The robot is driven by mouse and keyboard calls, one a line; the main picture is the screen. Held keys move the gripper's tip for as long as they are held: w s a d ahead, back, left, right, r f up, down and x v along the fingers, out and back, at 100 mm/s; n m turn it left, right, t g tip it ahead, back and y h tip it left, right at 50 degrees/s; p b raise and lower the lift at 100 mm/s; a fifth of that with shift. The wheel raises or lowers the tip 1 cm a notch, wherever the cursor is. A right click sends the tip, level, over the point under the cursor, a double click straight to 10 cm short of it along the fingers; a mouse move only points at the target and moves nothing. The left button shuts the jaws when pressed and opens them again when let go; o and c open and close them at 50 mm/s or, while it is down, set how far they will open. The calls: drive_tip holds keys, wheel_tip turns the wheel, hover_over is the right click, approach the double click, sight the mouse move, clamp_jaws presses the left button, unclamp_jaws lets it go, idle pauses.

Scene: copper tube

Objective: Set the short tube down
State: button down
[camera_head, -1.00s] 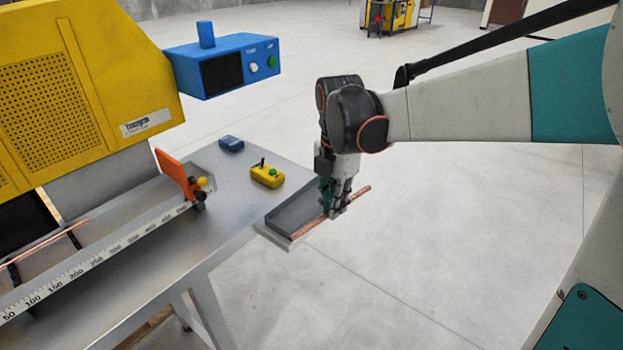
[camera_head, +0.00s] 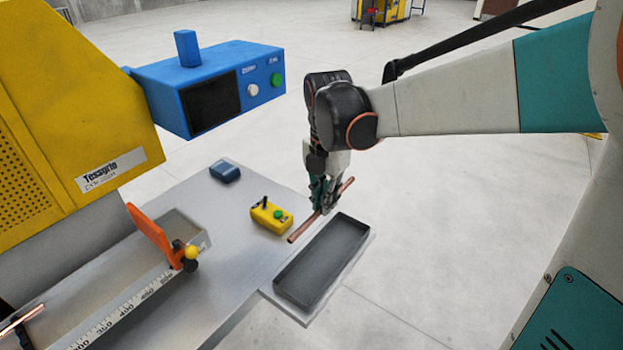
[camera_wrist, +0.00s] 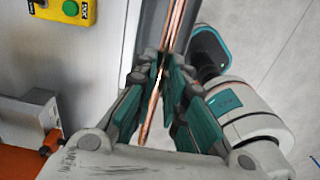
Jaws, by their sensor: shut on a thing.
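My gripper (camera_head: 324,208) is shut on a short copper tube (camera_head: 300,231), which sticks out on both sides of the fingers and lies slantwise. In the wrist view the tube (camera_wrist: 146,128) runs between the green-padded fingers (camera_wrist: 160,75). In the head view the tube shows just left of and behind an open grey tray (camera_head: 355,268) at the end of the bench. The tray looks empty in the head view. The tube's height above the bench or tray is hard to tell.
A yellow button box (camera_head: 270,217) stands close left of the tube, with a small blue block (camera_head: 224,171) behind it. An orange stop (camera_head: 150,236) and measuring rail (camera_head: 130,303) are further left. Another copper tube (camera_head: 20,320) lies at lower left. Open floor is to the right.

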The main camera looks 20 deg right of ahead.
sight(323, 258)
wheel_tip(323, 258, down, 18)
drive_tip(key=b, duration=0.4)
drive_tip(key=shift+f, duration=0.15)
drive_tip(key=c, duration=1.9)
unclamp_jaws()
drive_tip(key=shift+o, duration=1.3)
